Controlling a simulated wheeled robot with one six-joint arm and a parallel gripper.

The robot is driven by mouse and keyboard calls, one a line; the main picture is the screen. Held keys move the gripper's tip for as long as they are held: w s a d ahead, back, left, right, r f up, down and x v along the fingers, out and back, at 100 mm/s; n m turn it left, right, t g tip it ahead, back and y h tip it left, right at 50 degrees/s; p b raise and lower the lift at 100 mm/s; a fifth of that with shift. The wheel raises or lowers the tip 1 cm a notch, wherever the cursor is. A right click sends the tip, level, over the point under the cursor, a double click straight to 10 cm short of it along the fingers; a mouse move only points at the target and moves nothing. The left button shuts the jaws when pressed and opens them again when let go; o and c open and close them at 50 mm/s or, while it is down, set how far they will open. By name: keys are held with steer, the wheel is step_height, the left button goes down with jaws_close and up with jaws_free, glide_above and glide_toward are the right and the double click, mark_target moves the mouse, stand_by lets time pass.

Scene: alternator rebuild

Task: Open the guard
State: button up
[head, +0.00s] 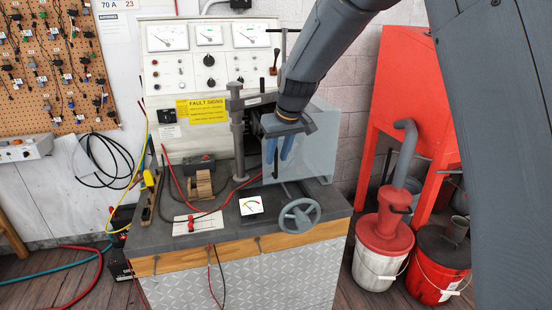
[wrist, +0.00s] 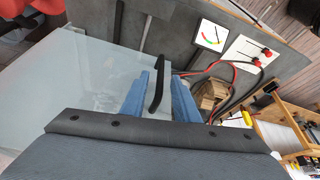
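The guard (head: 318,150) is a clear, greyish panel standing upright at the right end of the bench top. In the wrist view the guard (wrist: 85,85) fills the left side as a pale sheet. Its black bar handle (wrist: 157,85) shows near the middle. My gripper (head: 279,148) has blue fingers and points down at the guard's left part. In the wrist view my gripper (wrist: 160,82) is open, with the handle in the gap between its fingers. I cannot tell whether either finger touches the handle.
A grey handwheel (head: 301,215) sits at the bench front below the guard. A red cabinet (head: 400,100) stands right.

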steer(key=shift+x, duration=1.35)
steer(key=shift+c, duration=0.3)
jaws_close()
